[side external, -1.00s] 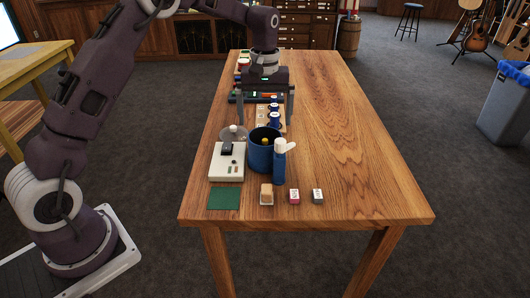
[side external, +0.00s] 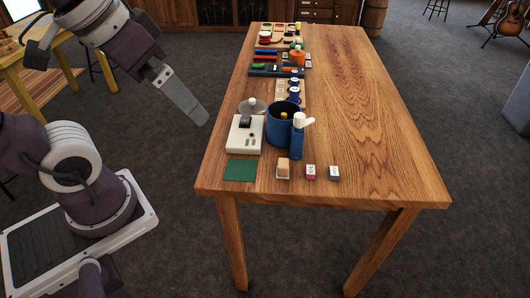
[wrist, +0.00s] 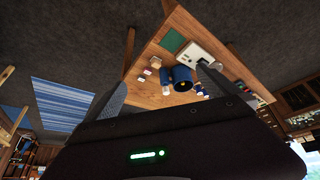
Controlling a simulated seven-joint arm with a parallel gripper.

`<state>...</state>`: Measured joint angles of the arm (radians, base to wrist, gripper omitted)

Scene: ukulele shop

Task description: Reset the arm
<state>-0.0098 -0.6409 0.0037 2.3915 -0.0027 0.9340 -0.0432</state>
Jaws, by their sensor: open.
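My gripper (side external: 120,90) is in the air left of the wooden table (side external: 370,150), clear of everything on it. Its fingers are spread wide with nothing between them, and it is tilted. In the wrist view my gripper (wrist: 175,65) also shows open, with the table beyond its fingers, seen at a slant. A blue pot (side external: 279,132) stands on the table with a blue bottle with a white top (side external: 297,144) close to its right. A white box-shaped device (side external: 245,141) lies left of the pot.
A green square (side external: 240,170) and small blocks (side external: 310,172) lie along the near edge. Blue jars (side external: 293,90) and coloured items (side external: 266,58) line the table's left side toward the back. The right half is bare. A yellow table (side external: 38,62) stands at far left.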

